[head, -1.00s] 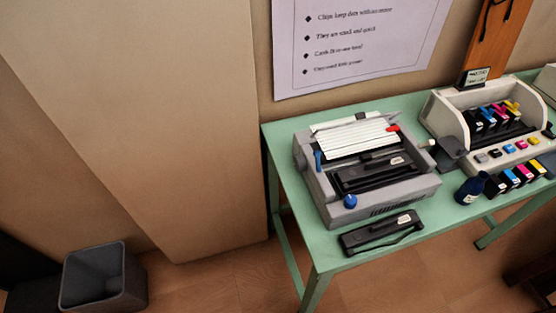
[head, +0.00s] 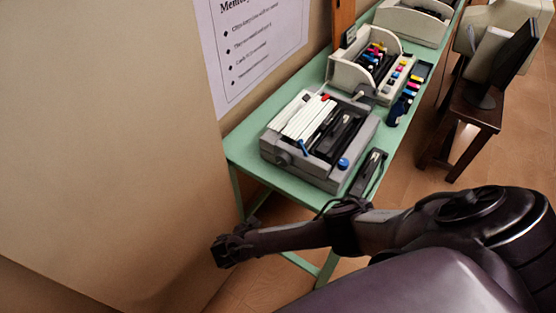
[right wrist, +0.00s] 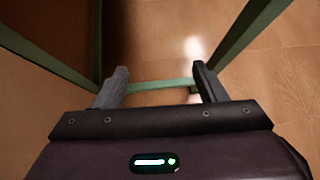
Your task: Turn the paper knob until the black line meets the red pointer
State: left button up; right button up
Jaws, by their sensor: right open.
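The grey printer (head: 268,150) stands on the green table, with white paper across its top. A round dark knob (head: 283,158) shows on its near left side, and a blue knob (head: 343,163) on its front right corner. A small red part (head: 325,97) sits at the top back; I cannot tell whether it is the pointer. No black line can be made out. My right gripper (head: 222,250) is low, in front of the table's near end and apart from the printer. The right wrist view shows it open and empty (right wrist: 160,82). My left gripper is out of view.
The green table (head: 240,150) also carries a beige printer (head: 345,72), ink cartridges and a black ribbon cartridge (head: 368,172). Its legs (right wrist: 240,35) flank my gripper in the right wrist view. A beige wall (head: 110,130) stands at left.

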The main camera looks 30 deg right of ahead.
aim_at(281, 162)
jog(key=w+d+r+n+t+h, duration=0.2)
jog(key=w+r+h, duration=0.1)
jog(key=r, duration=0.5)
jog(key=w+d+r+n+t+h, duration=0.3)
jog(key=r+h, duration=0.1)
jog(key=r, duration=0.5)
jog(key=b+x, duration=0.4)
jog(key=x, duration=0.2)
jog(key=shift+f, duration=0.15)
jog(key=shift+w+d, duration=0.3)
jog(key=shift+d, duration=0.35)
jog(key=c, duration=1)
